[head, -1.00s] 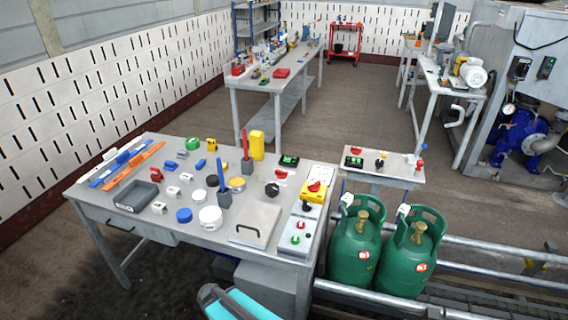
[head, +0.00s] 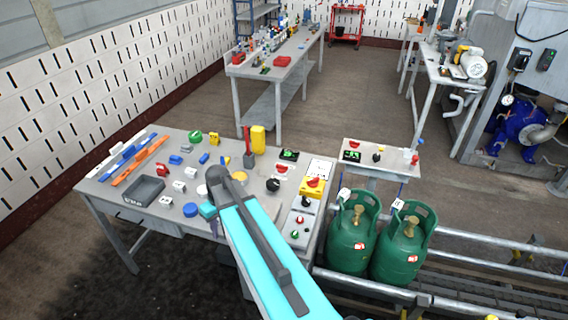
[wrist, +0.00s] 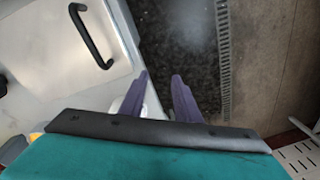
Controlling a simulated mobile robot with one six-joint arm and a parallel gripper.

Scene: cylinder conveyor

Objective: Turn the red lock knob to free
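A red knob (head: 314,183) sits on a yellow box near the right edge of the near workbench (head: 150,218). Other small red parts are nearby, and no label is readable, so I cannot be sure which is the lock knob. In the wrist view my gripper (wrist: 160,76) has two purple fingers apart with nothing between them. Below them are the bench edge and the dark floor. The red knob does not show in the wrist view.
A metal plate with a black handle (wrist: 92,36) lies beside my fingers in the wrist view. A red knob (head: 299,220) is on a grey control box. Several small parts crowd the bench. Green gas cylinders (head: 352,235) stand right of it, near metal rails (head: 480,246).

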